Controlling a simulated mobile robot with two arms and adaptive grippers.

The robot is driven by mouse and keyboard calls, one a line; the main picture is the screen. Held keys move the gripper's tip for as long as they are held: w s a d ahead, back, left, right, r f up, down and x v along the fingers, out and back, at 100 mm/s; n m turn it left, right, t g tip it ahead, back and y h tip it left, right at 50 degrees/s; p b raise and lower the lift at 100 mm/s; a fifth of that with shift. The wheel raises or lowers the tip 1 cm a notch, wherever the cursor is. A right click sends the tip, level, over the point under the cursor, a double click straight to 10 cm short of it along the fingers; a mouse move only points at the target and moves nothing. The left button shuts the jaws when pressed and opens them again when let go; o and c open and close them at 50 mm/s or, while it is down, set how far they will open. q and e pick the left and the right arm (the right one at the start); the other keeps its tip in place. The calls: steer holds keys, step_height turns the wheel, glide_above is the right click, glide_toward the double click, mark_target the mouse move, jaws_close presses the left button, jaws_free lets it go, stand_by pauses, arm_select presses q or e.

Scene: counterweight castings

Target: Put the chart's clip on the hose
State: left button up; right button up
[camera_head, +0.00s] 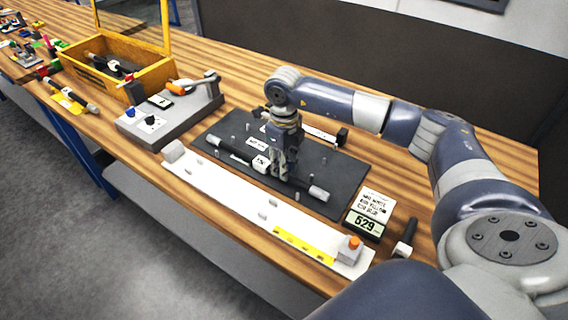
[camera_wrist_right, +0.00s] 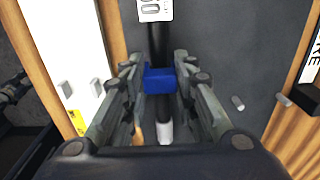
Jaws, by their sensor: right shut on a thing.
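My right gripper (camera_head: 284,172) points down over the dark board and is shut on a blue clip (camera_wrist_right: 158,79). The clip lies across the black hose (camera_wrist_right: 157,42), which shows above and below it in the right wrist view. I cannot tell whether the clip is fully seated around the hose. In the head view the hose (camera_head: 305,187) runs across the front of the board, with a white tag (camera_head: 260,163) and a pale end. The gripper hides the clip there. A chart card (camera_head: 376,206) stands at right, its text too small to read surely. My left gripper is not in view.
The dark board (camera_head: 340,180) has several small pegs and another black part behind the gripper. A long white fixture (camera_head: 230,203) lies in front. A "529" display (camera_head: 365,226) is at right, a grey control box (camera_head: 170,115) and yellow bin (camera_head: 150,78) at left.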

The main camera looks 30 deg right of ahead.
steer(key=shift+f+b, duration=0.65)
steer(key=shift+f, duration=0.2)
steer(key=o, duration=0.8)
steer(key=shift+r+p, duration=2.15)
steer(key=shift+r, duration=1.45)
steer(key=shift+f, duration=0.1)
